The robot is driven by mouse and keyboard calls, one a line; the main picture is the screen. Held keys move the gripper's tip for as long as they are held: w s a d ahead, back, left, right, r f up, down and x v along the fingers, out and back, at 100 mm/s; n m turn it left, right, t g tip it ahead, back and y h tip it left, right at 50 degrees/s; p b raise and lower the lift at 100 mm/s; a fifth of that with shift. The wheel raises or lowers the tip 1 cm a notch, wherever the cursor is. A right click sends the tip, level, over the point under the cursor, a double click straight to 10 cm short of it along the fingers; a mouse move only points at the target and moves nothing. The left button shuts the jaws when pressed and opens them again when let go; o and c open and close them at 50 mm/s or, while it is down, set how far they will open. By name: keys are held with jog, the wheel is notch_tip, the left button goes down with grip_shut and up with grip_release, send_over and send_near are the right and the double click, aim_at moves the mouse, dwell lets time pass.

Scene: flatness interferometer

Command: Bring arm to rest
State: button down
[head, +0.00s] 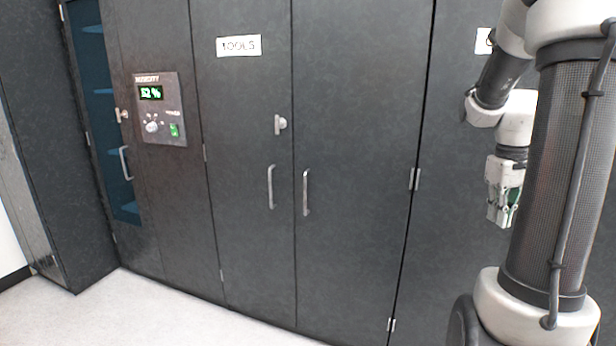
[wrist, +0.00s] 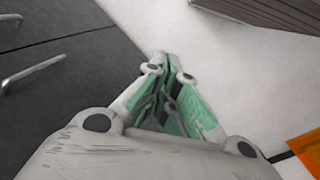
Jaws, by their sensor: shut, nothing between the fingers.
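My gripper (head: 499,222) hangs at the right of the head view, pointing down in front of the dark cabinets, partly behind my own arm column. In the wrist view my gripper (wrist: 166,60) has its green-lined fingers together with nothing between them. My arm (head: 515,125) is bent, with its forearm coming down from the upper right. The gripper touches nothing that I can see.
Tall dark cabinets (head: 350,150) with metal handles fill the back. The pale floor (head: 150,315) is clear. An orange object (wrist: 305,152) shows at the wrist view's right edge.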

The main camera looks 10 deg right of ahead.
jog(key=s+a+r+t, duration=0.1)
jog(key=s+a+r, duration=0.1)
jog(key=a, duration=0.5)
jog(key=s+a+r+t, duration=0.2)
jog(key=s+a, duration=0.2)
jog(key=a, duration=0.3)
jog(key=s+a+r+t, duration=0.1)
jog(key=s+a+r, duration=0.2)
jog(key=a, duration=0.4)
jog(key=shift+s+a+t+y, duration=0.15)
jog(key=shift+t+y, duration=0.15)
jog(key=shift+y, duration=0.1)
